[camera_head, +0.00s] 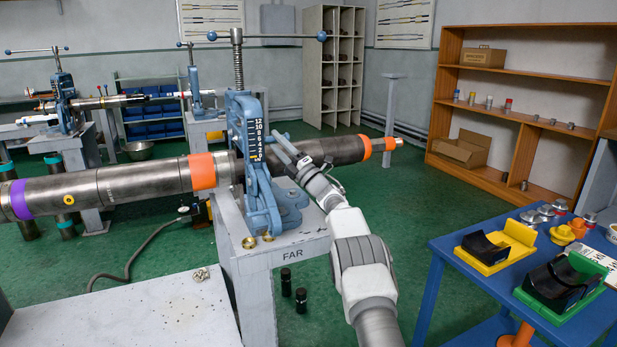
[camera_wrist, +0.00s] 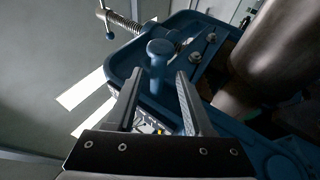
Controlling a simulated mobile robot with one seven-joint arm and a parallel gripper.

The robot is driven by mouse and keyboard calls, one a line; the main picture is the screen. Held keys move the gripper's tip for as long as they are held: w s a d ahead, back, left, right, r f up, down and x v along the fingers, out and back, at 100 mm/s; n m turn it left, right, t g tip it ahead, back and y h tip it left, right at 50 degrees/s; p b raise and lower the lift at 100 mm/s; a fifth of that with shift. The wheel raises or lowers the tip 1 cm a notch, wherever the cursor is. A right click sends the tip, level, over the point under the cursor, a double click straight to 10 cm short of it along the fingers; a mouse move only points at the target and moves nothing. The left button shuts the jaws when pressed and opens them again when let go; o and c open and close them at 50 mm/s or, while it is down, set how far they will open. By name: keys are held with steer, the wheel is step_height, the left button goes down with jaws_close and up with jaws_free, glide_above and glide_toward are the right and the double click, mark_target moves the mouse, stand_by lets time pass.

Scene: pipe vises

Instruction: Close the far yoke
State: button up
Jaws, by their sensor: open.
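The far vise's blue yoke (camera_head: 236,106) stands upright on the grey stand marked FAR (camera_head: 285,248), with a vertical screw (camera_head: 237,62) and cross handle above it. The long steel pipe (camera_head: 335,150) passes at the yoke; whether the yoke is latched is hidden. My gripper (camera_head: 292,153) is beside the yoke on its right, overlapping it in the head view. In the wrist view my gripper (camera_wrist: 158,88) is open, its two fingers pointing at a blue round-headed knob (camera_wrist: 160,48) on the yoke frame (camera_wrist: 122,68). The knob shows between and beyond the fingertips; contact cannot be told.
The pipe carries orange bands (camera_head: 202,171) and runs left across the scene. A blue table (camera_head: 450,246) with yellow and green cradles stands at the right. Black cylinders (camera_head: 301,300) stand on the floor by the stand. Green floor is open toward the shelf (camera_head: 520,100).

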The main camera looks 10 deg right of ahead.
steer(key=p+v, duration=0.2)
steer(key=v, duration=1.4)
steer(key=shift+a, duration=0.1)
step_height(320, 180, up, 14)
steer(key=d+m+t+h, duration=0.1)
steer(key=d+m+h, duration=0.1)
steer(key=m+h, duration=1.05)
steer(key=s+r+m+g+h, duration=0.2)
steer(key=s+m+h, duration=0.1)
steer(key=s+m, duration=0.3)
steer(key=s+a+f+m+g, duration=0.3)
steer(key=s+f+g, duration=0.1)
steer(key=s, duration=1.1)
steer(key=s+a+f+m+g, duration=0.2)
steer(key=s+f+m+g, duration=0.25)
steer(key=s, duration=0.95)
steer(key=s+a+f+m+g, duration=0.25)
steer(key=s+f+g, duration=0.2)
steer(key=s, duration=1.05)
step_height(320, 180, up, 23)
steer(key=p, duration=2.3)
steer(key=shift+a+t+y, duration=0.2)
steer(key=shift+t+y, duration=0.1)
steer(key=shift+y, duration=0.05)
